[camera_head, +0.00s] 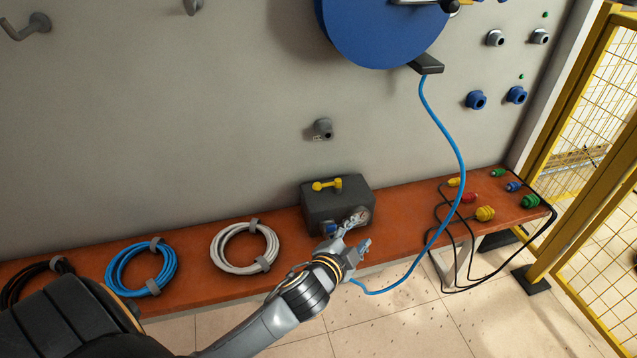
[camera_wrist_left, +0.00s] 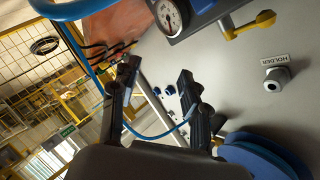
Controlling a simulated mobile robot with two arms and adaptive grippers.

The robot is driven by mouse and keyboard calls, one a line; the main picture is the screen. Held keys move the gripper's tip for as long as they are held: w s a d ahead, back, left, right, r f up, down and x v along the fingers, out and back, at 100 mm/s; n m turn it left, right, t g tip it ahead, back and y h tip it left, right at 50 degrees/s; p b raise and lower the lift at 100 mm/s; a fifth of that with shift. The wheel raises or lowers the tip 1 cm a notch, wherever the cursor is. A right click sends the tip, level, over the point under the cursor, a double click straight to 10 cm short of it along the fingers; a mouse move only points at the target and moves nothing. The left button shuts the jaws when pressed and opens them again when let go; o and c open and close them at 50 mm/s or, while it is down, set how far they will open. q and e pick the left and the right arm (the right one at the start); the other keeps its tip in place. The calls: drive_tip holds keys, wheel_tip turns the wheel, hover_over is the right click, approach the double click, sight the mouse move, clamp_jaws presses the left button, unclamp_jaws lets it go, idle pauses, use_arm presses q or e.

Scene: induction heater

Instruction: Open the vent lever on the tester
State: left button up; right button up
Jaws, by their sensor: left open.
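The tester (camera_head: 319,208) is a dark grey box on the red-brown bench against the wall. Its round gauge (camera_head: 358,217) is on the front. The yellow vent lever (camera_head: 327,185) lies on its top. In the left wrist view the gauge (camera_wrist_left: 170,16) and yellow lever (camera_wrist_left: 250,26) show at the top edge, with the tester partly cut off. My left gripper (camera_head: 355,244) is in front of the tester, below the gauge and apart from the lever. In the wrist view its fingers (camera_wrist_left: 157,82) are spread with nothing between them. My right gripper is not in view.
A blue hose (camera_head: 461,165) hangs from the blue reel (camera_head: 375,25) and loops behind my left wrist. Coiled cables (camera_head: 238,263) lie left of the tester. Colored connectors (camera_head: 485,213) lie on the bench's right end. A grey holder (camera_head: 322,128) is on the wall above the tester.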

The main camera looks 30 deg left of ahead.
use_arm(q)
drive_tip(key=w+d+r+m+t+h, duration=0.25)
drive_tip(key=d+r+m+h, duration=0.3)
drive_tip(key=r+m, duration=0.3)
drive_tip(key=w+d+r+m+t+h, duration=0.2)
drive_tip(key=w+d+r+m+h, duration=0.3)
drive_tip(key=r+m, duration=0.4)
drive_tip(key=s+d+r+m+g+h, duration=0.2)
drive_tip(key=d+m+g+h, duration=0.15)
drive_tip(key=m+h, duration=0.2)
drive_tip(key=m+g+y, duration=1.3)
drive_tip(key=m+y, duration=0.3)
drive_tip(key=m, duration=0.2)
approach(317, 184)
drive_tip(key=p+x, duration=0.2)
drive_tip(key=x, duration=0.7)
drive_tip(key=shift+a+f, duration=0.1)
drive_tip(key=shift+f, duration=0.05)
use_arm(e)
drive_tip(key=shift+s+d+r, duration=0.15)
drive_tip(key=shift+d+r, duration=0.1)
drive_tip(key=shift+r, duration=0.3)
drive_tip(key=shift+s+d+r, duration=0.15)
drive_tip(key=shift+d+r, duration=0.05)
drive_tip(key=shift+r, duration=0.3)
